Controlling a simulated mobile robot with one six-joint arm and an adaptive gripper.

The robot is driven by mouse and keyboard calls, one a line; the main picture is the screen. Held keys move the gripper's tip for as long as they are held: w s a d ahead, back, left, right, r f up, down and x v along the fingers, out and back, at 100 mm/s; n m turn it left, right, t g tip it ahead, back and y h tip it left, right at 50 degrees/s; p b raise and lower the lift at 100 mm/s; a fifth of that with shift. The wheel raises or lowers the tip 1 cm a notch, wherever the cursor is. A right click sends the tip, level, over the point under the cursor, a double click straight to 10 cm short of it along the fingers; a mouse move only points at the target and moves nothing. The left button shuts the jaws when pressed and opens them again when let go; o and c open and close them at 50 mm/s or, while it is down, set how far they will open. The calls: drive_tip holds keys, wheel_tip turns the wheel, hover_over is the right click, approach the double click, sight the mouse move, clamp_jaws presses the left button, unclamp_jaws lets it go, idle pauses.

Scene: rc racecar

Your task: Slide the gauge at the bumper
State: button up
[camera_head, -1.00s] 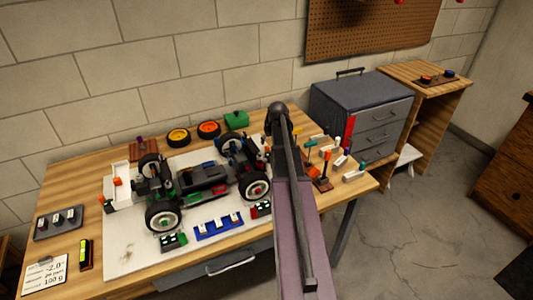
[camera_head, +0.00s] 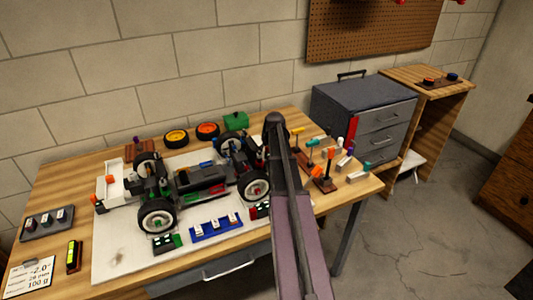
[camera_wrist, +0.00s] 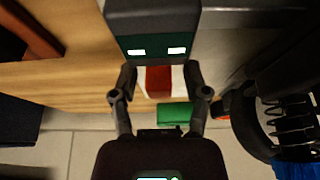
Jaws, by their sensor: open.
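My gripper (camera_wrist: 159,82) is open in the wrist view, its fingers apart on either side of a small red block (camera_wrist: 158,81) with white sides. I cannot tell whether they touch it, or whether it is the gauge. A dark block (camera_wrist: 152,18) with a teal face and two white marks is just above the fingers. In the head view my arm hides my gripper. The model racecar (camera_head: 200,180) stands on a pale board (camera_head: 120,262). A white bumper-like piece (camera_head: 114,186) is at its left end; its right end is partly behind my arm.
In the wrist view a green block (camera_wrist: 174,113) lies just past the fingers, and a tyre (camera_wrist: 250,122) is close at right. In the head view, tool stands (camera_head: 322,183) are right of my arm. A grey drawer cabinet (camera_head: 365,112) stands beyond. Loose wheels (camera_head: 176,138) lie behind the car.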

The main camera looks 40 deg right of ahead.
drive_tip(key=shift+f, duration=0.15)
clamp_jaws()
idle(0.4)
